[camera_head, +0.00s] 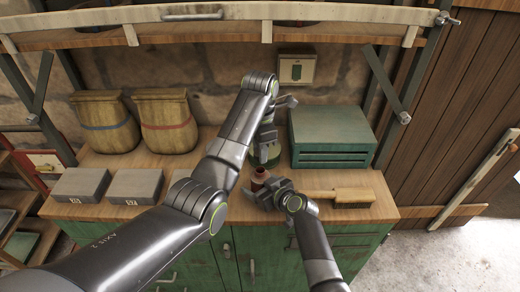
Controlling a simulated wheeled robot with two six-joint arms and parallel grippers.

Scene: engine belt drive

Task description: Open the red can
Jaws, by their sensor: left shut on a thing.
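The small red can (260,176) with a dark top stands upright near the front middle of the wooden worktop. My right gripper (263,190) is low at the can, its fingers close around the lower part. I cannot tell whether they are shut on it. My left gripper (267,138) points down just behind and above the red can. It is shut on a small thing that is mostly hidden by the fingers. A dark green round object (274,158) shows beneath the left gripper, partly covered. The red can's back is hidden.
A green slatted box (333,137) stands right of the grippers, with a wooden brush (339,195) in front. Two woven baskets (107,122) (166,121) and grey boxes (82,186) (136,187) are at left. A shelf (215,32) hangs above.

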